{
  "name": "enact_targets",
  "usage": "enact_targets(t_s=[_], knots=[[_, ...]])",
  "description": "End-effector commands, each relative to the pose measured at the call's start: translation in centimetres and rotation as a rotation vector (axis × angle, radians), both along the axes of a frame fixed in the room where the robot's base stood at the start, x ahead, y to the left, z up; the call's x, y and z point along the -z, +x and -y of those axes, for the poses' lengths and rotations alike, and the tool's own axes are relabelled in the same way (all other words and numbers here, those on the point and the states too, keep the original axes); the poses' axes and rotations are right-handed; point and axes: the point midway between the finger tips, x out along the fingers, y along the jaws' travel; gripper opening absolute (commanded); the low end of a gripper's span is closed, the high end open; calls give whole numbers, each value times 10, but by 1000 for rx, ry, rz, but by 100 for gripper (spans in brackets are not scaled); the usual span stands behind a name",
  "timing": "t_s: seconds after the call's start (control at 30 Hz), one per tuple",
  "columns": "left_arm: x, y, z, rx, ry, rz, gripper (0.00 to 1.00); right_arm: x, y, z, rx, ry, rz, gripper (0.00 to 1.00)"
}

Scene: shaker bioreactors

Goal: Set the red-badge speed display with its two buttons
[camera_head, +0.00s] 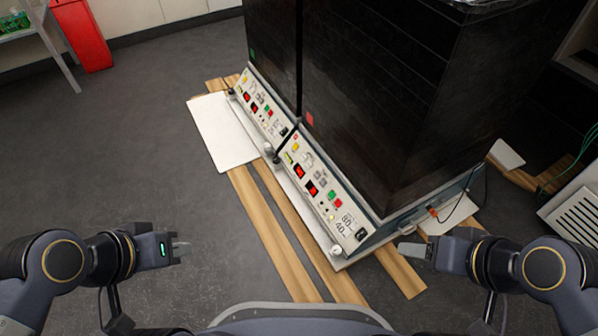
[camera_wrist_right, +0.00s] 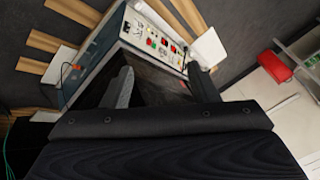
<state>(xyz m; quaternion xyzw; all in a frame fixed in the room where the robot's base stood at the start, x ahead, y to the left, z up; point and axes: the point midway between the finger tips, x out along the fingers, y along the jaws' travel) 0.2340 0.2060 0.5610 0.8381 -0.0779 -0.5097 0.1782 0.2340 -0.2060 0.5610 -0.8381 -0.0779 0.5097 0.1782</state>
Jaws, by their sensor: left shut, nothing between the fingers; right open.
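The red badge (camera_head: 309,118) is on the dark front of the nearer shaker cabinet (camera_head: 385,110). Below it is a sloping pale control panel (camera_head: 345,222) with two lit red displays, an upper one (camera_head: 299,171) and a lower one (camera_head: 312,187). Their digits, and which one shows speed, are too small to tell. Small grey buttons (camera_head: 319,179) and a green and a red button (camera_head: 335,199) sit beside them. My left gripper (camera_head: 183,249) is shut and empty, left of the panel and apart from it. My right gripper (camera_head: 408,250) is open and empty, right of the panel's near end.
A second shaker with a green badge (camera_head: 252,54) and a similar panel (camera_head: 262,108) adjoins behind. Wooden slats (camera_head: 268,235) and a white board (camera_head: 222,132) lie at the base. A red bin (camera_head: 82,35) stands far left. Open floor (camera_head: 120,160) lies left.

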Motion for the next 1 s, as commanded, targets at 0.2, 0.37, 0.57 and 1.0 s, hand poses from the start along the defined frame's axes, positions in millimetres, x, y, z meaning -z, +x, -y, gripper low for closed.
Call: enact_targets(t_s=[0.2,0.37,0.57,1.0], knots=[[0,0,0,0,0,0,0,0,0,0,0,0,0,41],[0,0,0,0,0,0,0,0,0,0,0,0,0,20],[0,0,0,0,0,0,0,0,0,0,0,0,0,0],[0,0,0,0,0,0,0,0,0,0,0,0,0,0]])
